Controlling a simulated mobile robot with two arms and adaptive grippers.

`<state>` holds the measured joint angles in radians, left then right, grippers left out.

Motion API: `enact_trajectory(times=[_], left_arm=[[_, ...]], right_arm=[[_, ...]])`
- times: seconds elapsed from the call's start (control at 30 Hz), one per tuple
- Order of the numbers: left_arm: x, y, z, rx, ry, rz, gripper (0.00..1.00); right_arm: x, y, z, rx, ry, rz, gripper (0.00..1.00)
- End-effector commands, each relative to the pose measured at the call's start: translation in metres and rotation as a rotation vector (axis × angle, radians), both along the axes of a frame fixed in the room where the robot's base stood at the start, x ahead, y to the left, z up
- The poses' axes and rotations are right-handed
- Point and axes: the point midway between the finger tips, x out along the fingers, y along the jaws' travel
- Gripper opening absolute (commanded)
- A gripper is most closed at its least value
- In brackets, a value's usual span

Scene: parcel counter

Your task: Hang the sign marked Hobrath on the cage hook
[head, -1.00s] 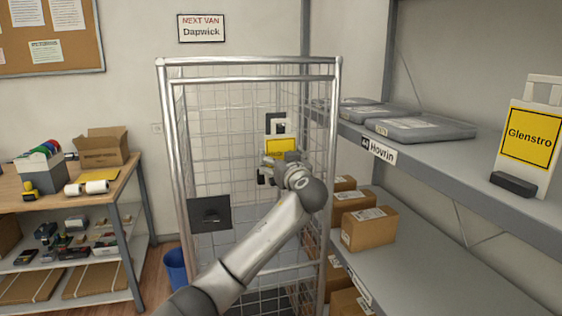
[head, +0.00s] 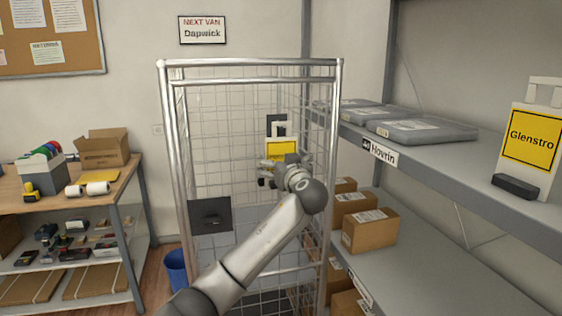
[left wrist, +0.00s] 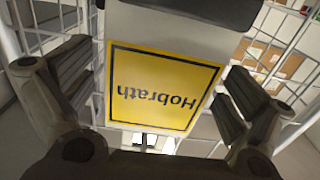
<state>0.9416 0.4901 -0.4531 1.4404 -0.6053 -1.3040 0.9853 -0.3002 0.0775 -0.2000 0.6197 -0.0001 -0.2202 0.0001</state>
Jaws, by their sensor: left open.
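The sign marked Hobrath (left wrist: 165,88) shows upside down in the left wrist view, a yellow panel on a white plate with a dark block along one end. In the head view the sign (head: 281,149) is upright at the cage, its white loop handle in front of a dark plate (head: 276,122). The hook itself is too small to make out, so I cannot tell how the loop sits on it. My left gripper (head: 283,170) is open at the sign's lower part. In the wrist view its fingers (left wrist: 160,100) stand either side of the sign with gaps.
The wire cage (head: 250,62) has another dark plate (head: 209,215) low on its front left. A shelf (head: 440,160) on the right carries the Glenstro sign (head: 533,135) and grey flat parcels (head: 420,130). Cartons (head: 369,230) sit below. A workbench (head: 120,185) stands left.

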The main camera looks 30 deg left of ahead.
Motion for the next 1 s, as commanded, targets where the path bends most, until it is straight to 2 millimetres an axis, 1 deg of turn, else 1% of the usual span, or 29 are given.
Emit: enact_trajectory(times=[0.1, 0.27, 0.37, 0.6, 0.8, 1.0], left_arm=[[0.0, -0.001, -0.001, 0.0, 0.001, -0.001, 1.0], [-0.007, -0.011, -0.001, 0.0, 0.001, -0.003, 1.0], [-0.017, -0.022, -0.001, -0.001, 0.0, -0.003, 1.0], [-0.047, -0.058, -0.001, -0.002, -0.001, -0.005, 1.0], [-0.068, -0.082, -0.001, -0.001, 0.001, -0.003, 1.0], [-0.078, -0.091, 0.0, 0.0, 0.0, 0.0, 1.0]], right_arm=[[-0.001, -0.006, 0.0, -0.007, 0.002, 0.002, 0.0], [-0.001, -0.004, 0.0, -0.004, 0.0, 0.002, 0.0], [0.0, -0.003, 0.0, -0.004, 0.0, 0.002, 0.0], [0.0, -0.002, 0.0, -0.003, -0.001, 0.001, 0.0], [0.0, -0.002, 0.0, -0.002, 0.0, 0.001, 0.0], [0.0, -0.002, 0.0, -0.002, 0.0, 0.001, 0.0]])
